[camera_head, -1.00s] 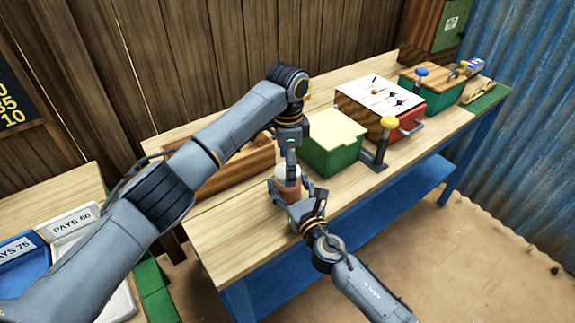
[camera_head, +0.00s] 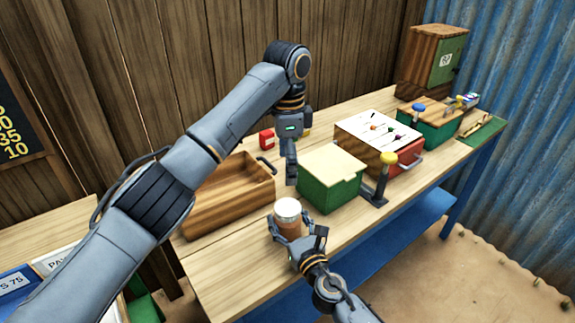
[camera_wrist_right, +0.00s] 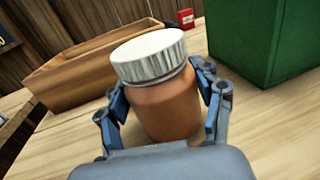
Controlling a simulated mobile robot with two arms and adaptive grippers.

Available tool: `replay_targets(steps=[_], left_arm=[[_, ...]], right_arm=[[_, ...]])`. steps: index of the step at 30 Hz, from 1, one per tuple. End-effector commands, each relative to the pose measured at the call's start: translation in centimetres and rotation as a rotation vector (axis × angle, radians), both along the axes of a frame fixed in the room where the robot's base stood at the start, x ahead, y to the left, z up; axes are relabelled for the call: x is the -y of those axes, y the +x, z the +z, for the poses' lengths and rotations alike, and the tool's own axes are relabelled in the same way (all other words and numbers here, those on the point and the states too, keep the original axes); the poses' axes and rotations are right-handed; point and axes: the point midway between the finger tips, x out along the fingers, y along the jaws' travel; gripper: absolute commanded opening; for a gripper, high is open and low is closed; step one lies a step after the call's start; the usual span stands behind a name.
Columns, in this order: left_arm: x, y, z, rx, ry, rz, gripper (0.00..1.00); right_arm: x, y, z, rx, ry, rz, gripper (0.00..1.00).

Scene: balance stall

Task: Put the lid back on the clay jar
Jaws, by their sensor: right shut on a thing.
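The clay jar (camera_head: 287,227) is orange-brown and stands on the wooden table near its front edge. A pale grey lid (camera_head: 288,208) with a ribbed rim sits on the jar's mouth. In the right wrist view the lid (camera_wrist_right: 148,56) covers the top of the jar (camera_wrist_right: 163,103) and looks level with it. My right gripper (camera_head: 290,236) is shut around the jar's body, one finger on each side. My left gripper (camera_head: 291,172) points down behind the lid, apart from it and empty. Its fingers show edge-on, so their opening is unclear.
A wooden tray (camera_head: 232,205) stands left of the jar, and a green box (camera_head: 330,190) to its right. A small red box (camera_head: 266,139) is behind. A yellow-knobbed lever (camera_head: 386,160) and a white-topped box (camera_head: 365,130) stand farther right.

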Motion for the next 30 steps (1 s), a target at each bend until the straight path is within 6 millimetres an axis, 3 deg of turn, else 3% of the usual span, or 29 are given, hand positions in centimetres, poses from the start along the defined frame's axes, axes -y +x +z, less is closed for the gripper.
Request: replay_targets(steps=[1,4,17,22,30], left_arm=[[0.0,0.0,0.0,0.000,0.000,0.000,0.86],[0.0,0.0,0.0,0.000,0.000,0.000,0.86],[0.0,0.0,0.0,0.001,0.000,0.000,0.86],[0.0,0.0,0.0,0.001,0.000,0.000,0.86],[0.0,0.0,0.0,0.001,0.000,0.000,0.86]], right_arm=[[0.0,0.0,-0.1,-0.001,-0.002,0.000,0.72],[0.0,0.0,-0.1,-0.001,0.000,0.000,0.93],[0.2,-0.4,0.0,0.000,-0.001,0.000,0.93],[1.1,-2.5,-0.1,-0.001,-0.003,0.001,0.93],[3.4,-7.9,-0.2,-0.004,-0.002,0.001,0.93]])
